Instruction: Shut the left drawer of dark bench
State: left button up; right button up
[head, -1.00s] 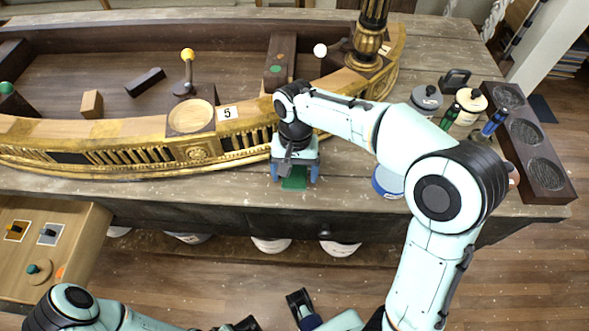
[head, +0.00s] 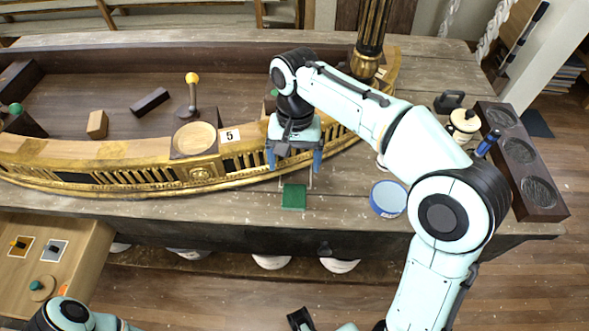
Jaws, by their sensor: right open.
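The dark bench (head: 420,222) has a weathered grey top and a dark front. At its left end a light wood, drawer-like surface (head: 85,245) stands out in front; I cannot tell whether it is the bench's left drawer. My right gripper (head: 294,163) is open and empty, above the bench top with its fingers pointing down. A green block (head: 294,197) lies on the bench just below and in front of the fingers, apart from them. My left arm shows only at the bottom left edge; its gripper is out of view.
The gilt console (head: 205,172) fills the back of the bench. A blue-rimmed tin (head: 388,199) stands right of the green block. A dark tray with round hollows (head: 538,190) lies at the right end. Small tiles and a teal-knobbed disc (head: 42,288) lie on the light wood surface.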

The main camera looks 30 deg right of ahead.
aim_at(83, 260)
jog(key=k+l, duration=0.2)
jog(key=k, duration=0.3)
jog(key=k+l, duration=0.2)
jog(key=k, duration=0.3)
